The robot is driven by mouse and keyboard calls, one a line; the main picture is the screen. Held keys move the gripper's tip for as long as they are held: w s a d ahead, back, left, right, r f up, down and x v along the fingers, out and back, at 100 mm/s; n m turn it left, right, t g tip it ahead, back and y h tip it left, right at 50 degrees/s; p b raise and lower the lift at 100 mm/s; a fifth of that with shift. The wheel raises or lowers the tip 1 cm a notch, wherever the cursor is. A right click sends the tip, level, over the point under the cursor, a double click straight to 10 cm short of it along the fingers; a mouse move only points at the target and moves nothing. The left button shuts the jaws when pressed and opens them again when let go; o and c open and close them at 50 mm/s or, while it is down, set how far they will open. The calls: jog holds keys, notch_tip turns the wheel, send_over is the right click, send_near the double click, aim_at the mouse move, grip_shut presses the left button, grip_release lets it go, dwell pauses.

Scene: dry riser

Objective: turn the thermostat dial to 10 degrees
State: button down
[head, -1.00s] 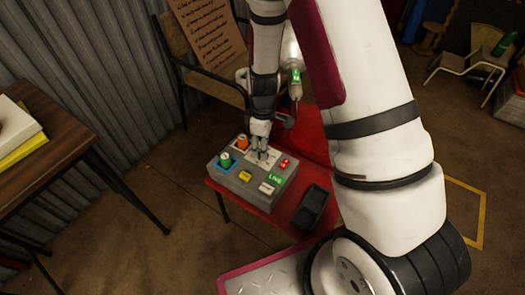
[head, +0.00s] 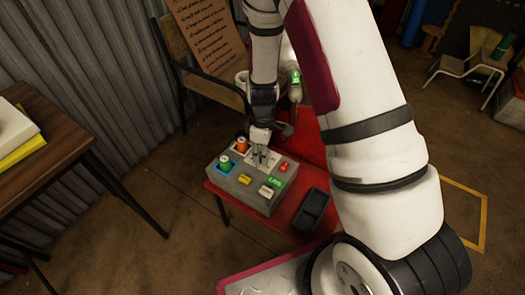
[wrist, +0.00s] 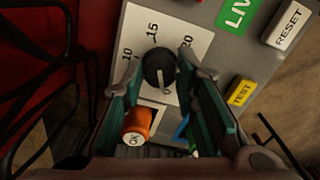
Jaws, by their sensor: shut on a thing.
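The thermostat dial (wrist: 159,68) is a black round knob on a white plate (wrist: 135,24) marked 10, 15 and 20. In the wrist view, 10 is at its left, 15 above and 20 at its right. A pale line shows on the knob's lower half; I cannot tell which end is the pointer. My gripper (wrist: 160,72) has a finger on each side of the dial and is shut on it. In the head view, my gripper (head: 262,158) reaches down onto the grey control box (head: 228,184) and hides the dial.
The box sits on a red seat (head: 285,225) beside a black tray (head: 312,210). Close to the dial are an orange OK cylinder (wrist: 137,125), a green-topped cylinder (head: 225,162), a yellow TEST button (wrist: 241,92), a RESET button (wrist: 288,25) and a green LIVE label (wrist: 237,13).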

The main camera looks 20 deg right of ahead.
jog(key=shift+m, duration=0.3)
jog(key=m+p, duration=0.1)
jog(key=m, duration=0.5)
jog(key=m+p, duration=0.1)
jog(key=m, duration=0.3)
jog(key=m+p, duration=0.1)
jog(key=m, duration=0.2)
jog(key=shift+a+m, duration=0.1)
jog(key=shift+m, duration=0.2)
jog(key=m+p, duration=0.1)
jog(key=m, duration=0.3)
jog(key=shift+m, duration=0.3)
jog(key=shift+m+p, duration=0.8)
jog(key=shift+m, duration=1.1)
